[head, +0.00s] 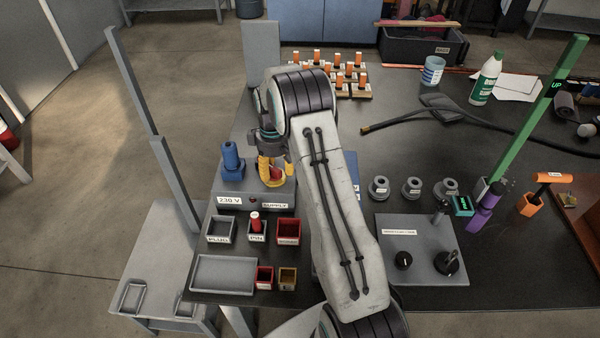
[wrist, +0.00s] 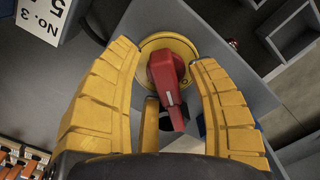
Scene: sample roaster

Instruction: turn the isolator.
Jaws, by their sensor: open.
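The isolator's red handle (wrist: 163,75) stands on a round yellow plate (wrist: 182,44) in the wrist view. In the head view the red handle (head: 276,173) is partly hidden by my gripper, on top of the grey supply box (head: 253,207) labelled 230 V and SUPPLY. My gripper (head: 275,164) is open, with its yellow fingers one on each side of the handle. In the wrist view my gripper (wrist: 165,58) shows gaps between both fingers and the handle.
A blue connector (head: 231,157) stands just left of my gripper on the same box. Small labelled bins (head: 289,232) and a grey tray (head: 224,273) sit in front. Orange-topped pieces (head: 341,80) stand behind. A grey panel with black knobs (head: 418,246) lies right of my arm.

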